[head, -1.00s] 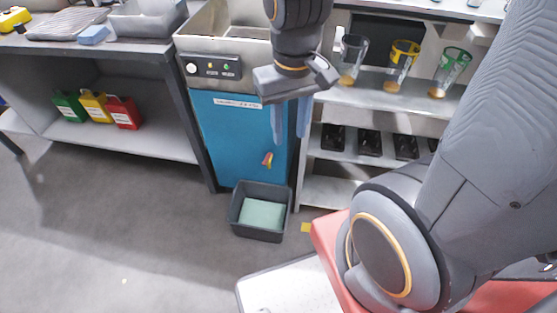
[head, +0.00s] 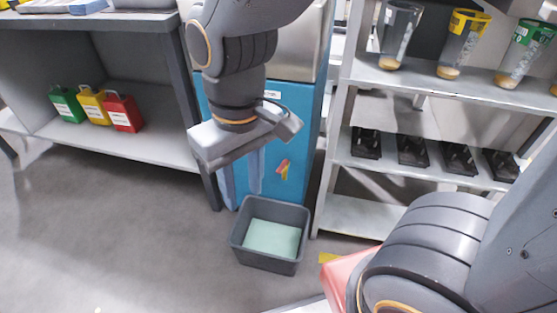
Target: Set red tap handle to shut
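The red tap handle (head: 283,167) shows as a small red and yellow piece low on the front of the blue cabinet (head: 308,120). It looks tilted, its top leaning right; its exact setting is too small to tell. My gripper (head: 242,196) points down in front of the cabinet, to the left of the tap handle and apart from it in the picture. Its two blue-grey fingers are spread with nothing between them. My gripper and arm hide much of the cabinet's left and upper front.
A dark bin (head: 238,236) with a pale green bottom stands on the floor below the tap. A shelf rack (head: 350,215) with cups and black trays stands at right. A workbench (head: 100,22) with green, yellow and red canisters (head: 122,113) underneath is at left.

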